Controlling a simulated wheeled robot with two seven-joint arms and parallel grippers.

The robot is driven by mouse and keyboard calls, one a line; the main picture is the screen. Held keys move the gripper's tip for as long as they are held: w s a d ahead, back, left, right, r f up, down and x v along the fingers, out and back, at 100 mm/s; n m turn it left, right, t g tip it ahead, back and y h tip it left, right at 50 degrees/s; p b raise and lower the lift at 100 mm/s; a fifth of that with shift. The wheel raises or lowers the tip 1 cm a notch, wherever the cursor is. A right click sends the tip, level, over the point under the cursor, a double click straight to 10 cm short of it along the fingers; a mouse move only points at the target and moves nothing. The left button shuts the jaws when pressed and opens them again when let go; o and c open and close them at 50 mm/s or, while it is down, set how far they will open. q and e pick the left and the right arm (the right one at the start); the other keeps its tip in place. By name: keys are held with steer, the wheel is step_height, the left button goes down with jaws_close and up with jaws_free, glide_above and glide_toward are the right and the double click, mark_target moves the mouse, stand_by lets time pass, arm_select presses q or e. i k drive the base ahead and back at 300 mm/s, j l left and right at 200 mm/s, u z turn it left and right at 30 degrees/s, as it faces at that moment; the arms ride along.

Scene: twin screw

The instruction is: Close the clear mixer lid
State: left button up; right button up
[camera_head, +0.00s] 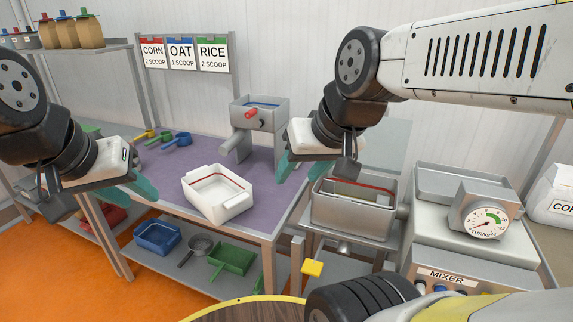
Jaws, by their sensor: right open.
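The mixer is a metal tub (352,217) with a red seal line inside its rim, right of the purple table. A pale see-through panel (394,138), which looks like the clear lid, stands raised behind the tub; my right arm hides part of it. My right gripper (303,170) has teal fingers spread apart and empty, above the tub's left back side. My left gripper (138,190) is at the left, in front of the table's left part and far from the mixer. Its teal fingers overlap, so their gap is unclear.
A white bin (216,207) and a metal hopper with a red knob (251,113) stand on the purple table (178,165). A mixer control box with a turns dial (487,222) stands right of the tub. Coloured trays lie on the lower shelf.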

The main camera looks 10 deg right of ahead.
mark_target(395, 172)
steer(key=z, duration=1.15)
